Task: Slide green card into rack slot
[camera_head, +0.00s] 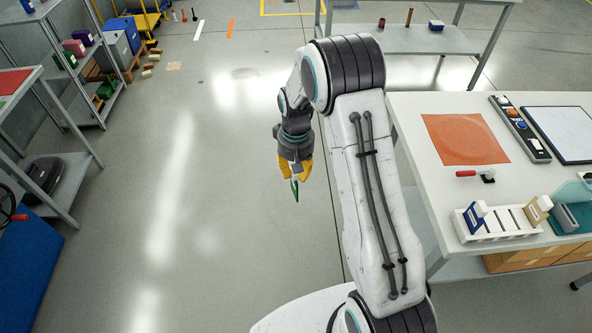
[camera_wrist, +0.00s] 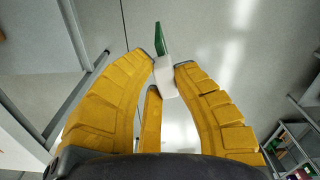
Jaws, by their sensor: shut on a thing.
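My gripper (camera_head: 294,172) is shut on the green card (camera_head: 295,191), which hangs edge-on below the fingertips over open floor, left of the table. In the wrist view, the yellow fingers (camera_wrist: 165,75) pinch a white block at the card's end, and the green part (camera_wrist: 159,40) sticks out beyond them. The white rack (camera_head: 506,236) stands on the right table, well to the right of my gripper. A blue card (camera_head: 474,218) is in its left end and a tan card (camera_head: 537,211) is near its right end. Several slots between them look empty.
The right table (camera_head: 420,178) also holds an orange mat (camera_head: 465,139), a red-handled clamp-like tool (camera_head: 480,174), a button panel (camera_head: 520,130) and a teal-grey item (camera_head: 572,212) near the rack. Shelves (camera_head: 85,70) stand at the left. The floor between is clear.

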